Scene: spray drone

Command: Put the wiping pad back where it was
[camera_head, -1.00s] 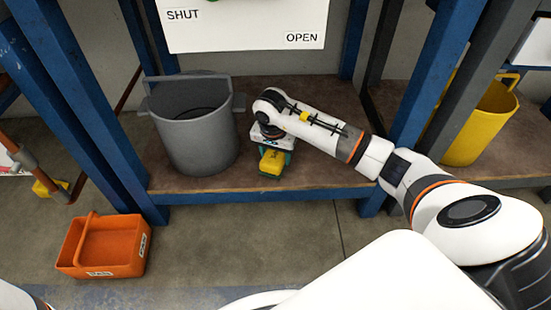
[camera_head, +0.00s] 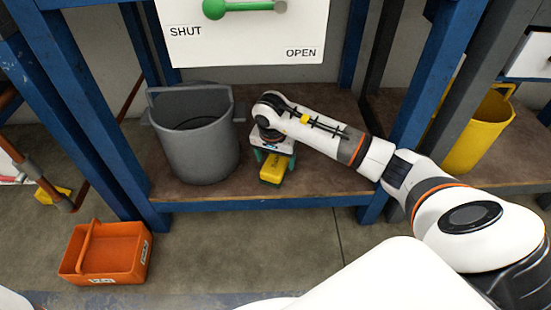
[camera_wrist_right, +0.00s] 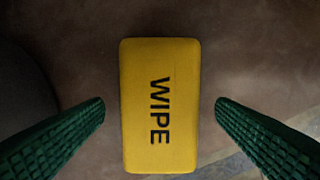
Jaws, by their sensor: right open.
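The wiping pad (camera_head: 272,170) is a yellow block lying on the brown lower shelf (camera_head: 325,185), right of the grey bucket. In the right wrist view the pad (camera_wrist_right: 160,105) shows its top with the word WIPE. My right gripper (camera_head: 271,161) is over the pad, pointing down. In the right wrist view its green fingers (camera_wrist_right: 160,112) are open, one on each side of the pad, with a gap on both sides. Part of the pad is hidden by the gripper in the head view. My left gripper is not in view.
The grey bucket (camera_head: 195,145) stands close left of the pad. Blue rack posts (camera_head: 425,95) flank the shelf. An orange caddy (camera_head: 105,255) is on the floor at left. A yellow bucket (camera_head: 480,135) stands at right. A SHUT/OPEN panel (camera_head: 240,45) hangs above.

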